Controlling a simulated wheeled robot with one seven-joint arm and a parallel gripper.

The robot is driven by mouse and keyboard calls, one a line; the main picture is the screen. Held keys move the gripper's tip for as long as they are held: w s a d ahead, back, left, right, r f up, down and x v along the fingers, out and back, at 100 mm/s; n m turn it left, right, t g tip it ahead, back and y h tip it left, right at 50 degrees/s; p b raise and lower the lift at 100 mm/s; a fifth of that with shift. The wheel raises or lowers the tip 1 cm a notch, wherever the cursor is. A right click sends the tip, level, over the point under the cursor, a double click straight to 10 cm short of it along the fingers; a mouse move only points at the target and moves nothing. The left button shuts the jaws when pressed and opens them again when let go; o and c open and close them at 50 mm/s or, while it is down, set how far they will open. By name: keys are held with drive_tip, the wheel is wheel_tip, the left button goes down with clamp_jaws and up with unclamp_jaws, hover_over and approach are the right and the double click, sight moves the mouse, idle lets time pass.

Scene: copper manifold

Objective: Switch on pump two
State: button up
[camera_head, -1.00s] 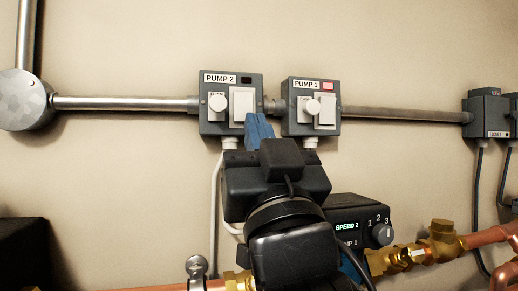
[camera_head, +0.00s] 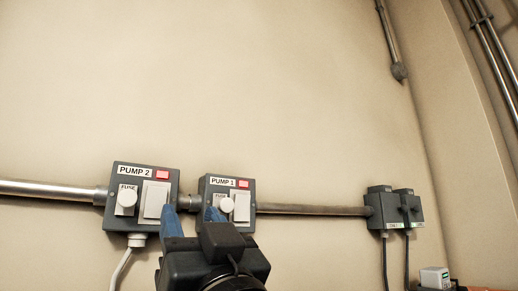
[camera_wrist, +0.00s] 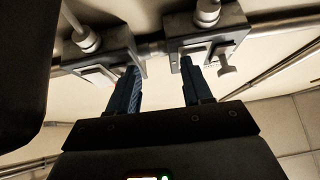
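The grey PUMP 2 box (camera_head: 112,218) is on the wall at the lower left of the head view. The wrist view shows both fingers (camera_wrist: 157,80) in front of the boxes.
A metal conduit (camera_head: 310,209) links the boxes to two dark boxes (camera_head: 394,208) at the right. PUMP 1's indicator (camera_head: 243,184) is red too. A white cable (camera_head: 121,268) hangs below PUMP 2.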

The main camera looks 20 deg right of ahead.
drive_tip(key=s+d+r, duration=0.1)
drive_tip(key=d+r, duration=0.1)
drive_tip(key=r, duration=0.1)
drive_tip(key=s+d+r+t, duration=0.1)
drive_tip(key=d+r, duration=0.2)
drive_tip(key=s+d+r+m+t, duration=0.1)
drive_tip(key=d+r, duration=0.1)
drive_tip(key=r, duration=0.2)
drive_tip(key=shift+s+d+h, duration=0.15)
drive_tip(key=shift+d+h, duration=0.25)
clamp_jaws()
drive_tip(key=shift+s+d, duration=0.1)
drive_tip(key=shift+d, duration=0.15)
drive_tip(key=shift+f+b, duration=0.1)
drive_tip(key=shift+b, duration=0.2)
